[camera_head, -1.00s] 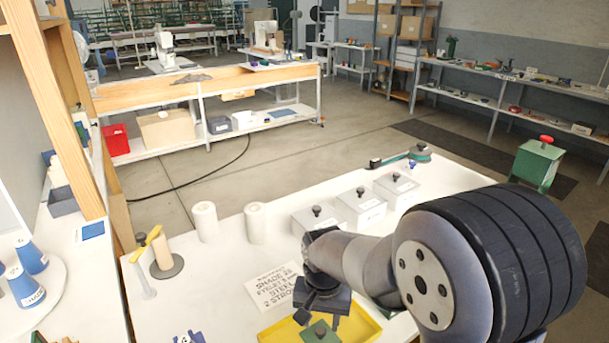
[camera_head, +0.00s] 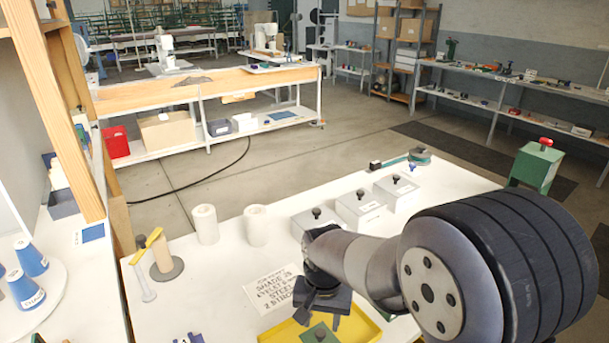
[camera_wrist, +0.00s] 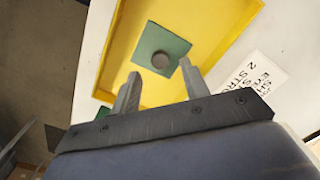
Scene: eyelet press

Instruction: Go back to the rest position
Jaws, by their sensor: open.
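My gripper (camera_head: 319,316) is open and empty, above the back edge of the yellow tray (camera_head: 367,324) on the white table. In the wrist view my gripper (camera_wrist: 159,84) has its two fingers spread apart. A green square piece with a dark round knob (camera_wrist: 161,60) lies in the yellow tray (camera_wrist: 218,17), just beyond the fingertips and apart from them. The green piece (camera_head: 320,335) also shows at the bottom of the head view, partly cut off by the frame. Part of another green thing shows at the tray's edge in the wrist view.
A printed card (camera_head: 272,291) lies left of my gripper. Several grey lidded boxes (camera_head: 361,208) stand behind my arm. Two white rolls (camera_head: 205,224) and a spindle with a yellow handle (camera_head: 163,258) stand at the left. A green press-like block (camera_head: 536,167) stands at the right.

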